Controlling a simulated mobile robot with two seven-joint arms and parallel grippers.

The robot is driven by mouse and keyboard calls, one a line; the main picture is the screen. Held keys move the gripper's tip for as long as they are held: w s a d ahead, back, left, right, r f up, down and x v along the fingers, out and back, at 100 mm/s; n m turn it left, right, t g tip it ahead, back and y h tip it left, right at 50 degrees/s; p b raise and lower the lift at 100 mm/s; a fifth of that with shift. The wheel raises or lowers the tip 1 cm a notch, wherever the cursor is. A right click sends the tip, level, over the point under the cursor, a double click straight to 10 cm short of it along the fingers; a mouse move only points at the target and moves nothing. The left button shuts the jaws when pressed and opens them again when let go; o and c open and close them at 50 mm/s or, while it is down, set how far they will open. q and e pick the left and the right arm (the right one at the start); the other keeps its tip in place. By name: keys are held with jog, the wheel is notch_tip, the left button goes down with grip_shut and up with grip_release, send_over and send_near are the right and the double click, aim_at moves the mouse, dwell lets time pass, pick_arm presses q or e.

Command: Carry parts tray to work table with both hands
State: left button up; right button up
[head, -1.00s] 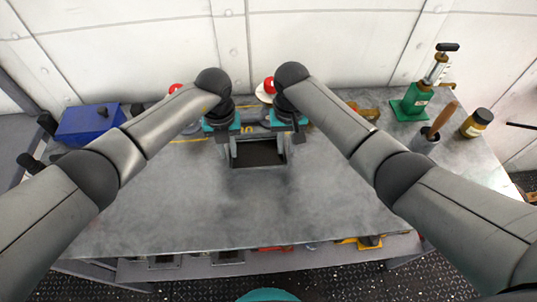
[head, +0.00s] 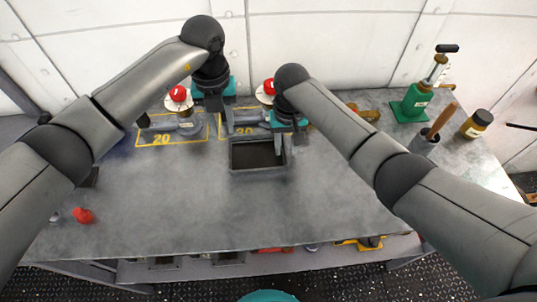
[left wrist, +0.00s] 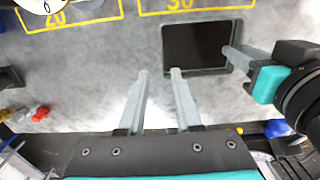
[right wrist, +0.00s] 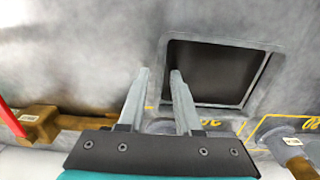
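The parts tray (head: 258,171) is a shallow grey rectangular tray with a dark inside, lying flat on a grey metal table (head: 240,205). It also shows in the left wrist view (left wrist: 200,73) and the right wrist view (right wrist: 262,75). My right gripper (head: 288,143) is at the tray's right end. In its own view (right wrist: 160,71) its fingers are apart on either side of the tray's end wall.
Red-knobbed items (head: 178,94) stand behind in yellow-marked areas. A green press (head: 412,103), a cup with a handle (head: 424,141) and a dark jar (head: 476,123) stand at right. A red piece (head: 83,215) is at front left. The table's middle is clear.

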notch_tip(320, 180, up, 12)
dwell(0.6)
dwell(0.5)
